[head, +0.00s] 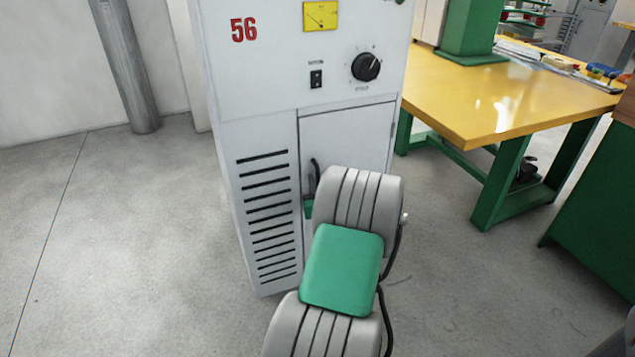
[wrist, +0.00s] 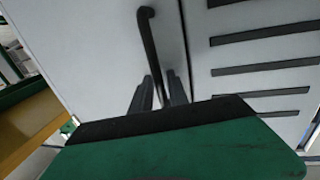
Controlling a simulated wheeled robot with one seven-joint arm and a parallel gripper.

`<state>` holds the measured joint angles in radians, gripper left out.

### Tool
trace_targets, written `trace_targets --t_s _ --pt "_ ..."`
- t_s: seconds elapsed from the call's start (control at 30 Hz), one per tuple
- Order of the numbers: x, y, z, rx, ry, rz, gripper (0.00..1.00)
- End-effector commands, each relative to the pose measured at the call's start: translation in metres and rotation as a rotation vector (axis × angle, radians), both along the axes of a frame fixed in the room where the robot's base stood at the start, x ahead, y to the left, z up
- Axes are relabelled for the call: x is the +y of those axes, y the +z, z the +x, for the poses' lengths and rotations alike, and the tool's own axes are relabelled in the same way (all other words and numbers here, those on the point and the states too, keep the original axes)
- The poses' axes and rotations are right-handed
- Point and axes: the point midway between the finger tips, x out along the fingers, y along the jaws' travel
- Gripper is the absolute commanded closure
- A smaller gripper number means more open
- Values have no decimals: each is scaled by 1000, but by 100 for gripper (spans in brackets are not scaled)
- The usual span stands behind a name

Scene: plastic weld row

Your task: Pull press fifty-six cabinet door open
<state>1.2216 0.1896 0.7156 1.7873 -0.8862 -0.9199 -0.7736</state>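The press fifty-six cabinet (head: 250,130) is a white-grey box with a red 56 on its front. Its door (head: 345,135) is the plain panel right of the slotted vents, and it looks closed, flush with the frame. The black bar handle (head: 315,172) is on the door's left side, its lower part hidden by my arm. In the wrist view the handle (wrist: 149,35) runs down between my gripper's (wrist: 159,80) two dark fingers, which stand close on either side of it. My gripper looks shut on the handle; the contact itself is hard to see.
A yellow-topped table (head: 480,95) with green legs stands right of the cabinet. A green unit (head: 590,190) is at the far right. A grey pipe (head: 128,65) stands by the left wall. The grey floor is clear left of the cabinet and in front right.

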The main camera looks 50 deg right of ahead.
Motion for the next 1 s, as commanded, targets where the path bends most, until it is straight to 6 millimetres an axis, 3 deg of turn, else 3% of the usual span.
trace_targets --t_s 0.07,0.33,1.0 --pt "0 0 0 0 0 0 80" --pt "0 0 0 0 0 0 100" --pt "0 0 0 1 1 -1 100"
